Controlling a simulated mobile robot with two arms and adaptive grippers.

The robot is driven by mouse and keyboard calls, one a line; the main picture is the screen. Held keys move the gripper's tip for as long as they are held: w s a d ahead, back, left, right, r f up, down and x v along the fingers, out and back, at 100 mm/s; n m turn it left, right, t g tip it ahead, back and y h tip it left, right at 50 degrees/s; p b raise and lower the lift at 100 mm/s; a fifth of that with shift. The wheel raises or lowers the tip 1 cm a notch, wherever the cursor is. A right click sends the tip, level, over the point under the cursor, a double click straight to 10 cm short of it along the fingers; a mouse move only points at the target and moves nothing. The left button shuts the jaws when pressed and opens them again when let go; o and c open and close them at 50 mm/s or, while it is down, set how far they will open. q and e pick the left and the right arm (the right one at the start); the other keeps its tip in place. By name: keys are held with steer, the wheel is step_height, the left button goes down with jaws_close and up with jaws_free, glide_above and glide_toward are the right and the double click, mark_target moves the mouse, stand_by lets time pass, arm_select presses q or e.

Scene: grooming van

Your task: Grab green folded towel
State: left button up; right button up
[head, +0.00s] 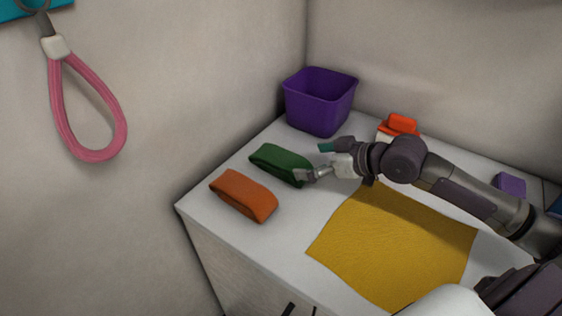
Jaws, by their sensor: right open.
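The green folded towel (279,163) lies on the white counter, between the orange folded towel and the purple bin. My right gripper (312,162) comes in from the right and is at the towel's right end. Its fingers are spread, with one fingertip close to the towel's right end and the other farther back. I cannot tell whether the near fingertip touches the towel. Nothing shows between the fingers. My left gripper is not in view.
An orange folded towel (244,195) lies in front of the green one. A purple bin (319,101) stands in the back corner. A yellow cloth (393,247) lies flat at the right. A small orange-topped item (402,124) and a purple block (509,185) are behind my right arm.

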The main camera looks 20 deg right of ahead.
mark_target(292, 159)
steer(key=shift+x, duration=1.5)
steer(key=p+x, duration=0.1)
steer(key=x, duration=0.4)
steer(key=shift+w+a+r, duration=0.1)
steer(key=shift+a+r, duration=0.05)
steer(key=shift+a, duration=0.05)
steer(key=c, duration=1.2)
steer(key=shift+r, duration=0.1)
